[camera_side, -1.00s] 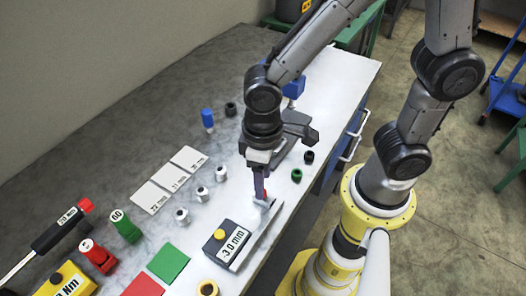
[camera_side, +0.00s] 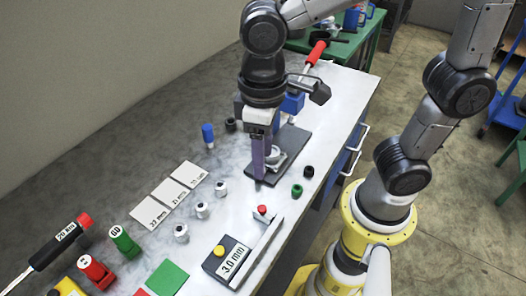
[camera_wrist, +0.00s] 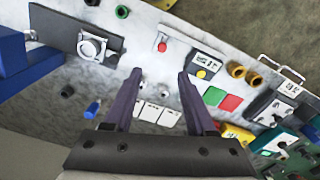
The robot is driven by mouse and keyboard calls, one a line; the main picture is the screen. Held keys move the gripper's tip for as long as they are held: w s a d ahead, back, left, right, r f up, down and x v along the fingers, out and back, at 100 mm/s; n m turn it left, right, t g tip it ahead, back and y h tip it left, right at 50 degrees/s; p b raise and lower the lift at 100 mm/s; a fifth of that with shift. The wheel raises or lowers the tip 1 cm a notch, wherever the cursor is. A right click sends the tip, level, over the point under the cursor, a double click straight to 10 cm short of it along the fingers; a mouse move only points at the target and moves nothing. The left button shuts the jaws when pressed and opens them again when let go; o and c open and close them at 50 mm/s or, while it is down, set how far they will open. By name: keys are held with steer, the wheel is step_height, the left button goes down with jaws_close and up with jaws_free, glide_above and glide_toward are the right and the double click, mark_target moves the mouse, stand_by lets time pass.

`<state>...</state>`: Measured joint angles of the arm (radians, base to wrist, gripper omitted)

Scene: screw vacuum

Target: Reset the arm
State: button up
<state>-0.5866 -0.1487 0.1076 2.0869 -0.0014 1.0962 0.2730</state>
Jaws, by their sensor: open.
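My gripper (camera_side: 264,180) hangs above the bench, pointing down, with its two purple fingers apart and nothing between them. In the wrist view the fingers stand apart around bare bench, and my gripper (camera_wrist: 159,77) is empty there too. A block labelled 3.0 mm (camera_side: 230,262), with a yellow button, stands below and left of the fingers in the side view. A white strip beside it carries a red knob (camera_side: 262,210), which also shows in the wrist view (camera_wrist: 162,46). The fingers are clear of the knob.
A dark plate (camera_side: 298,142) with a round metal part lies behind the fingers. White tiles (camera_side: 170,192), small pale fittings (camera_side: 202,210), a blue-topped tool (camera_side: 208,132) and a green ring (camera_side: 297,190) lie around. Green (camera_side: 167,278) and red pads are at the front.

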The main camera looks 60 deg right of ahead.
steer(key=s+d+r+m+t, duration=0.1)
steer(key=s+d+t, duration=0.1)
steer(key=d, duration=0.5)
steer(key=s+d+r+m+t, duration=0.2)
steer(key=s+d+t, duration=0.1)
steer(key=d, duration=0.4)
steer(key=shift+s+d+m+t, duration=0.3)
steer(key=shift+s, duration=0.05)
steer(key=shift+r, duration=0.1)
stand_by(2.8)
